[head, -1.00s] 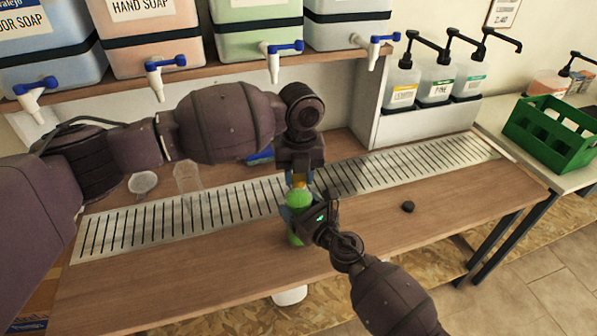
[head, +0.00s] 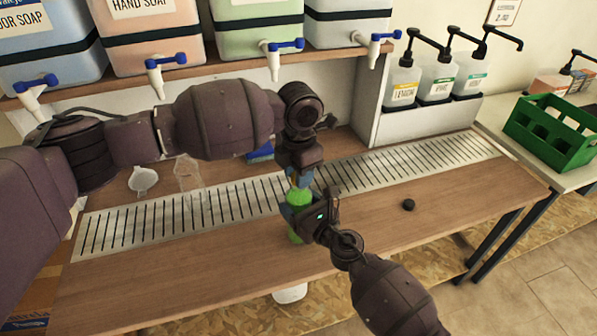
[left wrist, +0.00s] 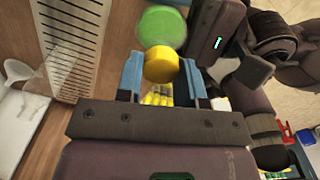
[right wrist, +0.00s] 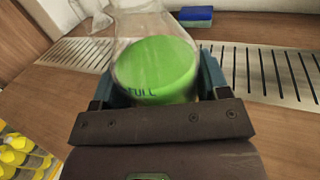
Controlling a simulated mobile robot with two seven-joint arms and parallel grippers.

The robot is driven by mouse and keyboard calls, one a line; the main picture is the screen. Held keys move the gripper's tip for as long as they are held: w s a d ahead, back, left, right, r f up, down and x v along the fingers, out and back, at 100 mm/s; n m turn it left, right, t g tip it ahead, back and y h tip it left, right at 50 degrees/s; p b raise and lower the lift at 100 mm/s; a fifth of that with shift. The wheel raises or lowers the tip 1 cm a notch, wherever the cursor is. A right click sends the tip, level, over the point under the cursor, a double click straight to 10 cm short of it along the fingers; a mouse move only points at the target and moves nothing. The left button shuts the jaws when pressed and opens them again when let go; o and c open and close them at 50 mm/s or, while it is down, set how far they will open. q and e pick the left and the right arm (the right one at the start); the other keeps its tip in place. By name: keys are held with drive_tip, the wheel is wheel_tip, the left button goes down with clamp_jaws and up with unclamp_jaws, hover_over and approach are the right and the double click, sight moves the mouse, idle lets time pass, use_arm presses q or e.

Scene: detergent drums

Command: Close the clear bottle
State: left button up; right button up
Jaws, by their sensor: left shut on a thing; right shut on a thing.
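The clear bottle (head: 297,234) is filled with green liquid and stands upright near the front of the wooden counter. Its "FULL" mark shows in the right wrist view (right wrist: 155,70). My right gripper (head: 300,212) is shut around its body from the right. My left gripper (head: 298,182) points down above the bottle. In the left wrist view it is shut on a yellow cap (left wrist: 162,64), with the green liquid (left wrist: 162,28) beyond it. The bottle's mouth is hidden, so I cannot tell whether the cap touches it.
An empty clear bottle (head: 188,174) and a funnel (head: 143,180) stand at the left by the metal drain grate (head: 420,160). A dark cap (head: 408,204) lies on the counter at right. A blue sponge (right wrist: 196,14) lies behind. Drums with taps overhang the back.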

use_arm(q)
drive_tip(key=shift+m, duration=0.5)
drive_tip(key=o, duration=0.9)
drive_tip(key=shift+r, duration=0.1)
drive_tip(key=shift+r, duration=2.15)
drive_tip(key=shift+c, duration=0.3)
